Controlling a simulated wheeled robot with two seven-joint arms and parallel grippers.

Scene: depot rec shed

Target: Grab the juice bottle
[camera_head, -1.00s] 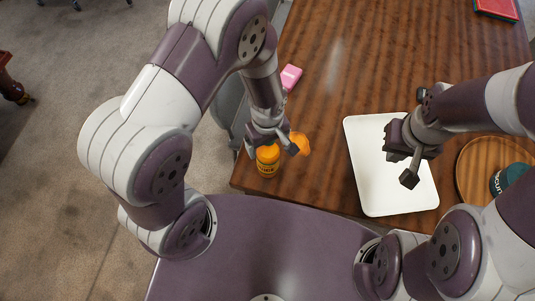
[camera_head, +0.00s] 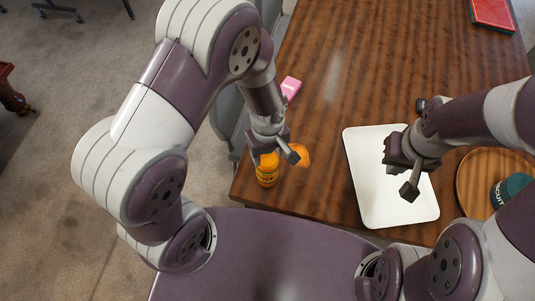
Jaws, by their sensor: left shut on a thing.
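The orange juice bottle (camera_head: 267,175) stands upright near the table's left front corner, with dark lettering on its front. My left gripper (camera_head: 274,156) is over it from above, shut on its upper part, which the fingers largely hide. The bottle seems to rest on the table still. My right gripper (camera_head: 400,174) hangs above the white tray, with its fingers apart and nothing visible between them.
An orange object (camera_head: 302,154) sits just right of the bottle, partly behind my left finger. A white tray (camera_head: 372,212), a round wooden tray (camera_head: 470,172) with a dark green container (camera_head: 512,188), a pink item (camera_head: 291,87) and a red item (camera_head: 491,13) lie on the table.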

